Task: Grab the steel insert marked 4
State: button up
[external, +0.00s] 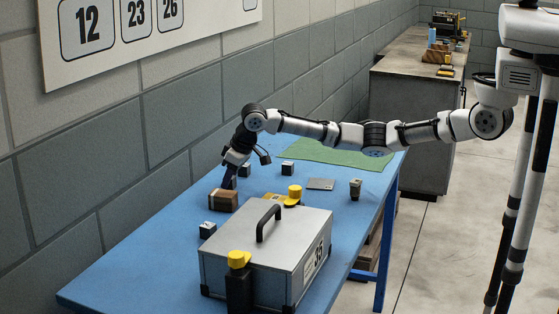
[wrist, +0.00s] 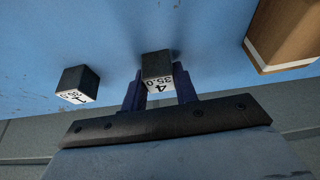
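The steel insert marked 4 (wrist: 158,82) is a small dark block with a white label reading 4 and 35.0, in the middle of the wrist view. My gripper (wrist: 160,92) has a finger on each side of it, close against its sides, and looks shut on it. The insert looks level with its neighbour, and I see no clear lift. In the external view my gripper (external: 229,183) points down behind the brown box, which hides the insert.
An insert marked 1 (wrist: 77,84) stands to the left. The brown box (external: 223,201) is close on the other side. Other dark inserts (external: 207,230) (external: 288,168), a grey case (external: 265,250), and a small dark cup-like item (external: 355,189) share the blue table (external: 130,275). A wall runs behind.

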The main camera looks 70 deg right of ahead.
grip_shut()
jog(key=shift+r, duration=0.1)
